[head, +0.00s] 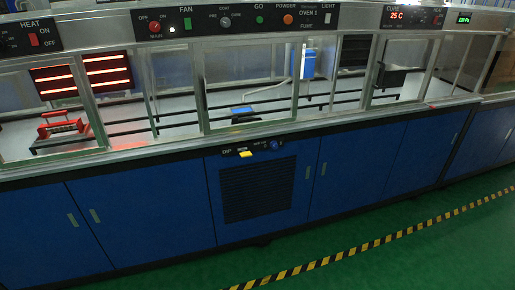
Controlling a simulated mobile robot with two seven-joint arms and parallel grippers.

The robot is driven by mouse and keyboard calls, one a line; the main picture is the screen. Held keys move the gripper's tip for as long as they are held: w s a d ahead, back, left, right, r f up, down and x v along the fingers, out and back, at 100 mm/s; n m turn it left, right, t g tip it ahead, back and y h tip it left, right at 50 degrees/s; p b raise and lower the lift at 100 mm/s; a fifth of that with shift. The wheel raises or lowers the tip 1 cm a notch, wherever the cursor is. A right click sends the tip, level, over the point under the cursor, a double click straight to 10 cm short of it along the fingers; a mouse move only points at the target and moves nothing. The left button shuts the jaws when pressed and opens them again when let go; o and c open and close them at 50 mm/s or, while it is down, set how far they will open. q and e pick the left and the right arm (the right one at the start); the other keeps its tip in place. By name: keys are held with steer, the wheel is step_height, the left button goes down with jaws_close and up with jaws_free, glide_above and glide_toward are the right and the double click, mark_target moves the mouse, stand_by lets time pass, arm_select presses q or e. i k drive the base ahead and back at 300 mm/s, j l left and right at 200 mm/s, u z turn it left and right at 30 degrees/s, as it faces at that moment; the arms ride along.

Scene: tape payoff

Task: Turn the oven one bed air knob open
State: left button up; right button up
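The long oven line (330,133) runs across the view, with blue cabinets below and glass windows above. I cannot tell which control is the oven one bed air knob. The upper panel (235,20) reads FAN, GO, POWDER, OVEN 1 and FUME and has a red-marked knob (155,27) and an orange button (288,19). Neither of my grippers is in view.
A HEAT panel (30,37) with a red switch is at upper left, above glowing heater bars (106,71). A red object (62,125) sits inside at left. A 25 C display (397,15) is at upper right. Green floor (400,262) with a striped line lies clear in front.

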mark_target(274, 144)
steer(key=i+j+u, duration=0.2)
steer(key=i, duration=0.6)
steer(key=i+u, duration=0.15)
steer(key=i, duration=0.6)
